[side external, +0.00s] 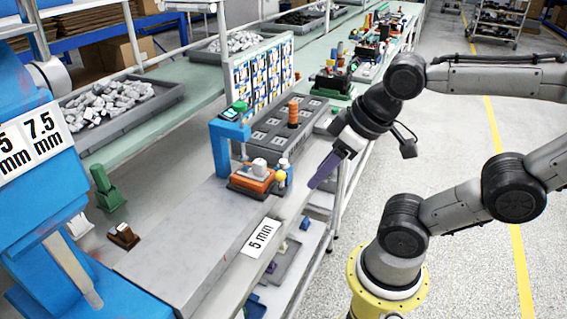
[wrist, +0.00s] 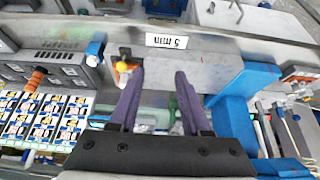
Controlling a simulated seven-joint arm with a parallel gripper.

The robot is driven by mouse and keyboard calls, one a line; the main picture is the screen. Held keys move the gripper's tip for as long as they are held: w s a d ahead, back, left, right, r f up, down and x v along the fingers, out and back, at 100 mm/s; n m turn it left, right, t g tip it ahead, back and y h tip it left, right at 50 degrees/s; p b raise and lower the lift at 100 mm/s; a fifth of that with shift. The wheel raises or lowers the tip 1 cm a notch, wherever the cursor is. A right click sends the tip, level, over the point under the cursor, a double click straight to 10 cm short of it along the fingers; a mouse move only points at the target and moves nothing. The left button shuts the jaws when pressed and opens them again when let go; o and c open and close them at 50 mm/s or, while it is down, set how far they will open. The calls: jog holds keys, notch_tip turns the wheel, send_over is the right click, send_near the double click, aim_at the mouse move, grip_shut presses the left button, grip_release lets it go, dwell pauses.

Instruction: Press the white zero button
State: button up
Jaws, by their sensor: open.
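My gripper (side external: 325,170) has purple fingers and hangs right of the orange device, apart from it. In the wrist view its two fingers (wrist: 160,78) are spread with nothing held between them. A small brown box (side external: 123,236) with white and reddish tops lies farther left. I cannot read a zero on any button.
The blue frame (side external: 222,150) stands close behind the orange device. A grey block with an orange post (side external: 294,112) and a picture board (side external: 262,75) are behind it. The grey bench top (side external: 190,240) is clear in front. A "5 mm" label (side external: 262,238) marks its edge.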

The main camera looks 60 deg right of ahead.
grip_shut()
dwell(1.3)
